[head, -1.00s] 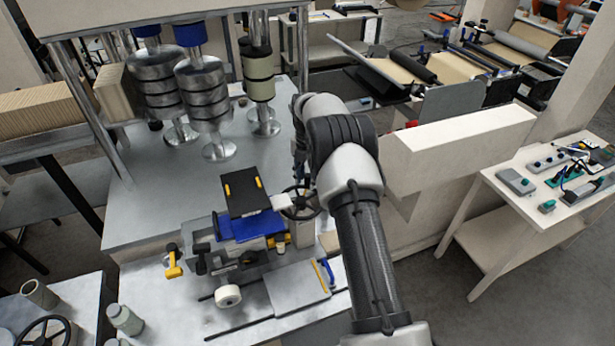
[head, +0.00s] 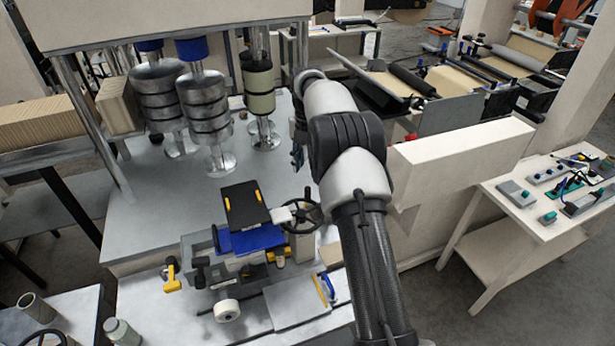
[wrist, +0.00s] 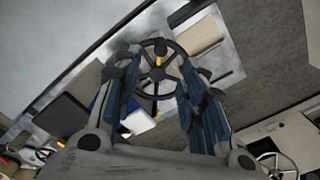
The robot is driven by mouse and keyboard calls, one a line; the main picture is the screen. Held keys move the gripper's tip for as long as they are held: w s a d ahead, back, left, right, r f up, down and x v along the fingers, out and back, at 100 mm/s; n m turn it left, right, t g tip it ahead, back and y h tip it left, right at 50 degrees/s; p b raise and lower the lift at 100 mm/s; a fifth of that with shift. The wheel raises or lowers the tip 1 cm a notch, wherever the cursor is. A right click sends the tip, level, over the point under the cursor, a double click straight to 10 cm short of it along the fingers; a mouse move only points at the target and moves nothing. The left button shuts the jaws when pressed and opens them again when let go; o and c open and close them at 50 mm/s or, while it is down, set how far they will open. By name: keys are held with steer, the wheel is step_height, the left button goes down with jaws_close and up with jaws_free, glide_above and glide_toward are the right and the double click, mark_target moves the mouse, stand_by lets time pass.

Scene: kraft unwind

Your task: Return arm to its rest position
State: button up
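My gripper (head: 297,158) hangs below the bent arm in the head view, partly hidden by the arm. It is above and behind the black handwheel (head: 300,214). In the wrist view, my gripper (wrist: 162,66) shows two blue-padded fingers standing apart. Nothing is held between them. The handwheel (wrist: 159,92) shows beyond the fingers in the wrist view, with a clear gap.
The slitting fixture with a black box (head: 246,207) and blue block (head: 250,240) stands left of my arm. Steel roller stacks (head: 204,108) stand behind it. A beige machine block (head: 458,160) is close on the right, before a side table (head: 540,215).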

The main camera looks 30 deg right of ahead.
steer(key=shift+r, duration=0.7)
steer(key=s+a+r+m+t+b, duration=0.1)
steer(key=s+a+r+m+b, duration=0.3)
steer(key=s+a+r+m, duration=0.3)
steer(key=s+a+r+m+t+b, duration=0.1)
steer(key=s+a+r+m+b, duration=0.3)
steer(key=s, duration=0.4)
steer(key=s+a+f+m+t+b, duration=0.1)
steer(key=s+a+f+m, duration=0.1)
steer(key=s, duration=0.6)
steer(key=s+a+f+m+b, duration=0.2)
steer(key=s+a+f+m, duration=0.1)
steer(key=s+f+m, duration=0.2)
steer(key=s+a+f+m+t+b, duration=0.1)
steer(key=s+a+f+m+b, duration=0.1)
steer(key=s+f+m, duration=0.2)
steer(key=s+m, duration=0.3)
steer(key=s, duration=0.5)
steer(key=shift+s+a+f+t, duration=0.2)
steer(key=shift+a+t, duration=0.1)
steer(key=shift+a, duration=0.1)
